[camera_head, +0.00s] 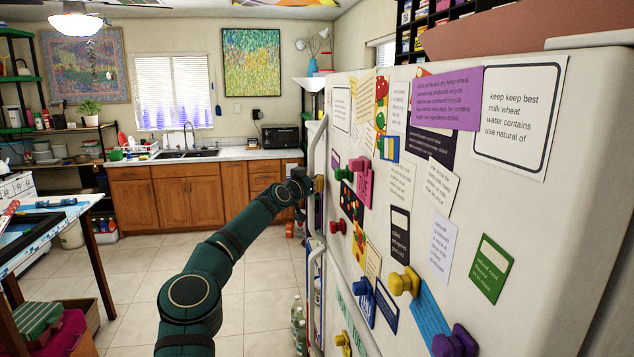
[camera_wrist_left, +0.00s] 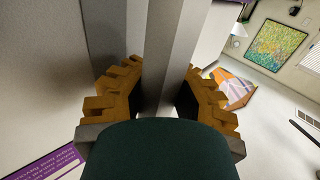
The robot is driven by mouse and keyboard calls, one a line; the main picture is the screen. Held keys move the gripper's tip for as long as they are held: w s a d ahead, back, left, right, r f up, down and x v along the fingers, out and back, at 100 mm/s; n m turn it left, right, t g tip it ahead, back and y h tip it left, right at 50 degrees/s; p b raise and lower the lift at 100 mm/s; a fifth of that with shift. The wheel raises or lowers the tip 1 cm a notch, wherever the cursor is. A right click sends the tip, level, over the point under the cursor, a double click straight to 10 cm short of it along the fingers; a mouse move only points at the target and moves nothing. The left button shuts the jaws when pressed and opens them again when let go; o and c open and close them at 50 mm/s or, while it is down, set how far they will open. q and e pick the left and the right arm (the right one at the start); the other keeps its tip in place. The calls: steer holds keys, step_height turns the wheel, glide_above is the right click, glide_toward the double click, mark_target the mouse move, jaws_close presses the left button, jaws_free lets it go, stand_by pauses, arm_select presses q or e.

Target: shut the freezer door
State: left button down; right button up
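The freezer door (camera_head: 437,215) is the white upper front panel of the fridge at the right of the head view, covered in notes and magnets. I cannot tell from this angle how far it stands open. Its long pale handle (camera_head: 319,155) runs along its left edge. My left gripper (camera_head: 308,186) is at the handle's lower part. In the left wrist view the grey handle bar (camera_wrist_left: 165,60) passes between the gripper's orange toothed fingers (camera_wrist_left: 163,92), which sit close on both sides of it. My right gripper is not in view.
A lower handle (camera_head: 313,285) runs below the freezer handle. Bottles (camera_head: 299,322) stand on the floor beside the fridge. A table (camera_head: 50,232) is at the left. Wooden cabinets (camera_head: 187,196) with a sink line the back. The tiled floor between is clear.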

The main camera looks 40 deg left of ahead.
arm_select(q)
steer(key=shift+w+d+h, duration=0.15)
steer(key=shift+d+h, duration=0.05)
steer(key=shift+d, duration=0.3)
steer(key=shift+w+d+h, duration=0.15)
steer(key=shift+d+h, duration=0.05)
steer(key=shift+d, duration=0.25)
steer(key=c, duration=0.7)
jaws_free()
steer(key=shift+s+d+r, duration=0.15)
steer(key=shift+r, duration=0.1)
steer(key=shift+o, duration=0.2)
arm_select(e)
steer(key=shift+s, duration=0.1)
arm_select(q)
steer(key=shift+s+r, duration=0.1)
steer(key=shift+s, duration=0.35)
steer(key=s+a, duration=0.1)
steer(key=s, duration=1)
steer(key=shift+s+f+y, duration=0.3)
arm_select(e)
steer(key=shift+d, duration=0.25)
